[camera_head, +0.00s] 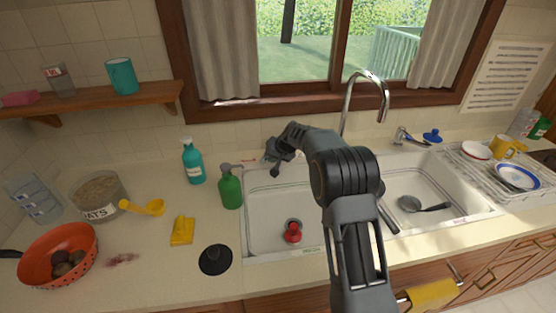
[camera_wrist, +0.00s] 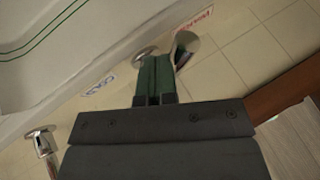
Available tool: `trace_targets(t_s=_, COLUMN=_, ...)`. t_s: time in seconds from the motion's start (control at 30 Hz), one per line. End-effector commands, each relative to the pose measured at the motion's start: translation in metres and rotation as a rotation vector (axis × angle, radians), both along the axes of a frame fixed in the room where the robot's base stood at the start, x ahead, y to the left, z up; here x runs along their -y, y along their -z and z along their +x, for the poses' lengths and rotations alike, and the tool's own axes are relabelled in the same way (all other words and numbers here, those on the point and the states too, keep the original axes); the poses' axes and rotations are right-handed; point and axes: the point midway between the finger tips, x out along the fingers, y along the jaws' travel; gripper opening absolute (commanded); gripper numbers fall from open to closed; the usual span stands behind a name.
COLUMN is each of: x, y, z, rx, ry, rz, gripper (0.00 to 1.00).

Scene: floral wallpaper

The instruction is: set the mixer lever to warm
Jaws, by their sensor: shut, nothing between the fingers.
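In the wrist view, a chrome fitting (camera_wrist: 184,46), which looks like the mixer lever, sits just beyond my fingertips, close to a red-lettered label (camera_wrist: 194,23). A blue-lettered label (camera_wrist: 98,85) lies on the other side of my fingers. My gripper (camera_wrist: 156,62) is shut and empty; whether it touches the chrome fitting I cannot tell. In the head view my gripper (camera_head: 273,158) is at the back left of the sink, low over the counter, and my arm hides the middle of the sink. The tall curved spout (camera_head: 384,97) rises behind my arm.
A green pump bottle (camera_head: 231,188) and a teal bottle (camera_head: 193,163) stand left of my gripper. A red plunger-like thing (camera_head: 293,232) is in the left basin.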

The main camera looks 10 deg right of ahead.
Motion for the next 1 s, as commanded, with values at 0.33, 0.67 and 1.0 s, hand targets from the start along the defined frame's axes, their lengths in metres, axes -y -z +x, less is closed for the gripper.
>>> trace_targets(t_s=0.33, x=-0.015, y=0.0, z=0.002, rx=0.0, ry=-0.004, rz=0.0, gripper=0.0)
trace_targets(t_s=0.67, x=-0.019, y=0.0, z=0.003, rx=0.0, ry=-0.008, rz=0.001, gripper=0.0)
trace_targets(t_s=1.0, x=-0.019, y=0.0, z=0.002, rx=0.001, ry=-0.011, rz=0.001, gripper=0.0)
